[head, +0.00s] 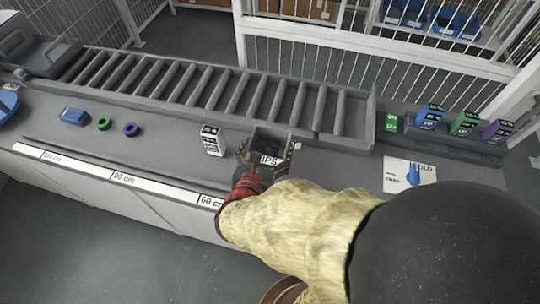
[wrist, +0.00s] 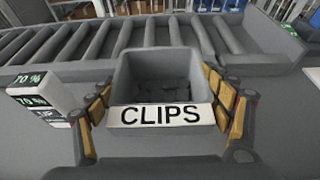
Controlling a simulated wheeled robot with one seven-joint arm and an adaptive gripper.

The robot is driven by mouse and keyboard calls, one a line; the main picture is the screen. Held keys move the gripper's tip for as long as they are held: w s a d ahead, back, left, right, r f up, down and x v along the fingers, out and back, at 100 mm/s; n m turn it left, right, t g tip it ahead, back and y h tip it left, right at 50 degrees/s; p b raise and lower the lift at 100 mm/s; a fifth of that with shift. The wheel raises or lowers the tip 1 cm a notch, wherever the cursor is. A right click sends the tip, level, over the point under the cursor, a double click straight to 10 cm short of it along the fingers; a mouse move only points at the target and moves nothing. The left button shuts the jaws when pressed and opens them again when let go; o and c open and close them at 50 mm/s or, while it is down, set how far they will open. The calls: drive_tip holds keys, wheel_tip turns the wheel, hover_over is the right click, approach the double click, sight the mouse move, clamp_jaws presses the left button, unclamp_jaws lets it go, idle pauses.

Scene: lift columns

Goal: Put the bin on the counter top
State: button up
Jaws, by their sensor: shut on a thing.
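The bin (head: 270,134) is a small dark grey open box with a white label reading "CLIPS". In the wrist view the bin (wrist: 125,75) is upright, with dark small pieces inside. My gripper (head: 268,150) is shut on the bin, with yellow-padded fingers on its left and right sides; the fingers also show in the wrist view (wrist: 163,98). The grey counter top (head: 335,168) lies under and around the bin. My arm hides part of the counter, and I cannot tell whether the bin's base touches it.
A white box (head: 212,140) stands close left of the bin. A roller conveyor (head: 220,90) runs behind. Further left are a blue block (head: 74,116), a green ring (head: 104,122) and a purple ring (head: 131,129). A white card (head: 402,175) and several coloured boxes (head: 465,123) are right.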

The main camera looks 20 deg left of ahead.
sight(273, 147)
drive_tip(key=shift+w+d+f+b, duration=0.15)
drive_tip(key=shift+f+b, duration=0.4)
drive_tip(key=shift+f, duration=0.4)
drive_tip(key=shift+d+f+b, duration=0.1)
drive_tip(key=shift+f+b, duration=0.4)
drive_tip(key=shift+f, duration=0.4)
drive_tip(key=shift+f, duration=0.15)
drive_tip(key=o, duration=1.3)
